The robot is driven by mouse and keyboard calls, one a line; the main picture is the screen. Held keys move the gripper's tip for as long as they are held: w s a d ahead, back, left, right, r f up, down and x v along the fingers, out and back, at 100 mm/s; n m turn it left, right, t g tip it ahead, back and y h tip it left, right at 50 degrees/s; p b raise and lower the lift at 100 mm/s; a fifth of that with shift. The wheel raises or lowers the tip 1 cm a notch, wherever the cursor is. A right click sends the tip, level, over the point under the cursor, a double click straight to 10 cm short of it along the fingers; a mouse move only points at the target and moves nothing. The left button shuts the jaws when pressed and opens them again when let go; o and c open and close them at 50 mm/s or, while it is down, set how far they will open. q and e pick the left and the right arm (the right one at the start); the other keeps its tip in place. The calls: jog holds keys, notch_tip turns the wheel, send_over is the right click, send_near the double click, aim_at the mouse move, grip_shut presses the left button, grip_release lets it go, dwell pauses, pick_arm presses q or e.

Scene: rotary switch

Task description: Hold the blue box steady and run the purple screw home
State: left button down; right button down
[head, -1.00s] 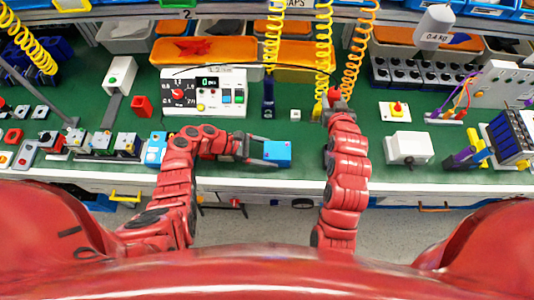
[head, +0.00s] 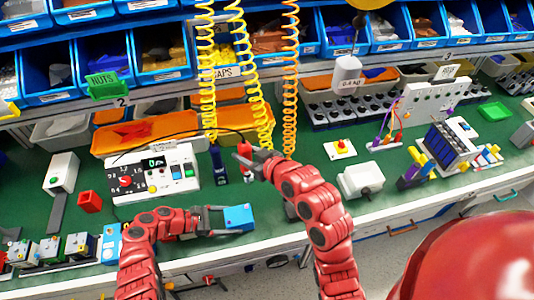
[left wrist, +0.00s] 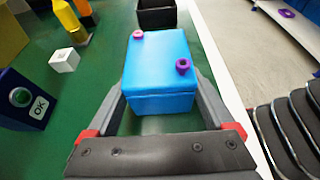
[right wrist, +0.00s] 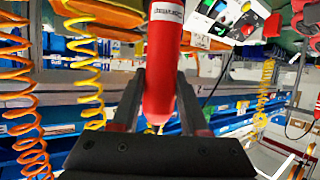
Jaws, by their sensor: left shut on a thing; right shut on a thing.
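The blue box (head: 239,217) sits near the bench's front edge. My left gripper (head: 224,219) is shut on it, with its fingers on two sides, as the left wrist view shows (left wrist: 160,103). A pink screw (left wrist: 138,34) sits at the far left corner. My right gripper (head: 246,156) is shut on a red cylindrical tool (right wrist: 163,70) with a white label, behind the box and apart from it. The tool's tip is not clear.
Coiled yellow and orange cords (head: 290,80) hang close to my right gripper. A dark blue tool (head: 218,165) stands behind the box. A control panel (head: 155,178) is to the left, a white box (head: 360,180) to the right. A black bin (left wrist: 157,15) lies beyond the blue box.

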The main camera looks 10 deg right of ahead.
jog(key=s+a+r+n+g+y, duration=0.2)
jog(key=s+a+n+g+y, duration=0.35)
jog(key=s+a, duration=0.35)
jog(key=shift+n+t, duration=0.25)
jog(key=shift+n, duration=0.2)
jog(key=shift+s+d+f, duration=0.1)
jog(key=shift+s+f, duration=0.05)
jog(key=shift+f, duration=0.6)
jog(key=shift+s+d+f, duration=0.15)
jog(key=shift+f, duration=0.65)
jog(key=shift+s+d+f, duration=0.1)
jog(key=shift+s+f, duration=0.05)
jog(key=shift+f, duration=0.6)
pick_arm(q)
jog(key=shift+c, duration=1.6)
grip_release()
grip_shut()
pick_arm(e)
jog(key=c, duration=1.1)
grip_release()
grip_shut()
